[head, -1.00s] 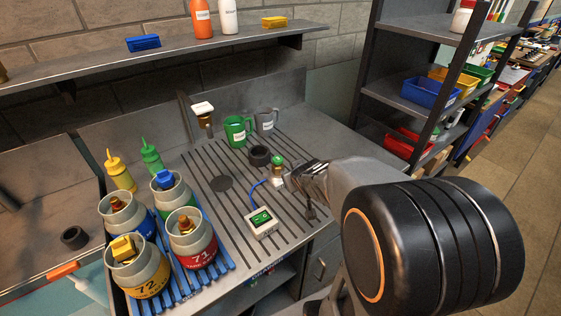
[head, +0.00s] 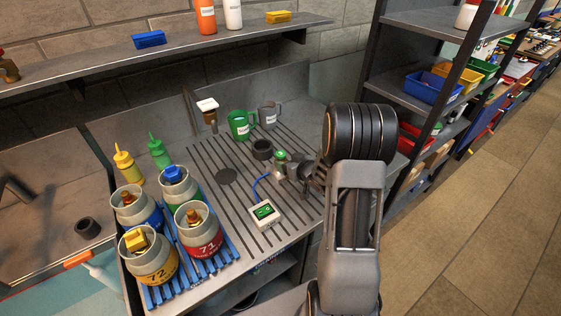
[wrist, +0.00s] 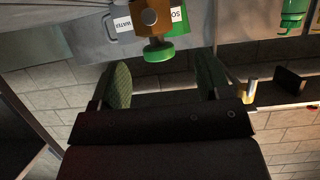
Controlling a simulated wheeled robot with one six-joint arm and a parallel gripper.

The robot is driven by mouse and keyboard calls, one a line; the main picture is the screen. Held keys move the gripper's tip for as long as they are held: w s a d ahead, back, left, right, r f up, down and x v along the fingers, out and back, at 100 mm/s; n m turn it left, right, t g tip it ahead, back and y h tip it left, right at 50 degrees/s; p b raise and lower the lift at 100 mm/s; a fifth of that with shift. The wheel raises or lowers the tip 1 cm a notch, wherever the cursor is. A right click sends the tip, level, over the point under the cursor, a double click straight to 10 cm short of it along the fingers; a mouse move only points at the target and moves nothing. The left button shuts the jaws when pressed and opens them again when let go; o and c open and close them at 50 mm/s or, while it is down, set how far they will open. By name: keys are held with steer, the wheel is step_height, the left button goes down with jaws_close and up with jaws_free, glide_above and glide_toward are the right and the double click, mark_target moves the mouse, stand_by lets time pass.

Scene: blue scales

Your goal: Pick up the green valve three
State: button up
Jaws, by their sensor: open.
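The green valve (head: 281,156) stands on the grooved drain board in the head view, at the left of my gripper (head: 300,168). In the wrist view the valve's green knob and brass body (wrist: 158,48) show at the top centre, beyond the fingertips and roughly in line with the gap between them. My gripper (wrist: 164,78) is open, with its two pads apart and nothing between them. Whether a finger touches the valve is hard to tell in the head view, where the gripper is small and dark.
A switch box (head: 265,212) with a blue cable sits in front of the valve. A dark ring (head: 262,149), green mug (head: 240,126) and grey mug (head: 268,116) stand behind. Several grey canisters stand on a blue rack (head: 221,262) at left. Right of the bench is shelving (head: 424,108).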

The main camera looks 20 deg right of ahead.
mark_target(284, 158)
steer(key=shift+p+x, duration=0.8)
steer(key=shift+x, duration=2.45)
steer(key=shift+d, duration=0.2)
steer(key=c, duration=1.1)
steer(key=shift+c, duration=0.3)
steer(key=shift+r, duration=0.15)
